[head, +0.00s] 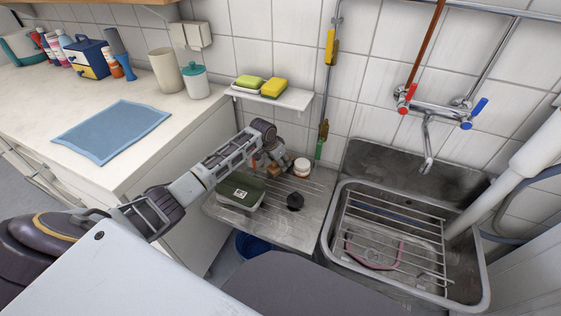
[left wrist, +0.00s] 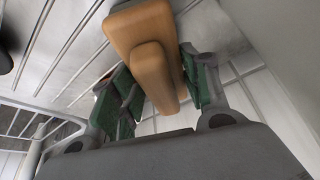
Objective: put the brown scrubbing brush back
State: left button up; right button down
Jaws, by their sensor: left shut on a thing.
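My left gripper (head: 266,166) reaches in from the left over the metal drainboard beside the sink. In the left wrist view its green-padded fingers (left wrist: 160,88) are shut on the brown scrubbing brush (left wrist: 145,35), a wooden-coloured block with a raised grip. In the head view the brush (head: 274,171) shows only as a small brown patch at the fingertips, low over the back of the drainboard (head: 312,206). I cannot tell whether it touches the surface. My right gripper is not in view.
A green-lidded container (head: 240,191), a black round item (head: 295,201) and a small white jar (head: 302,168) stand on the drainboard. A wall shelf (head: 290,99) with sponges is above. The sink (head: 484,274) with a wire rack is at right; a counter (head: 60,93) is at left.

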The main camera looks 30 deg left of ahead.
pick_arm(q)
jog(key=shift+f, duration=0.1)
jog(key=o, duration=1)
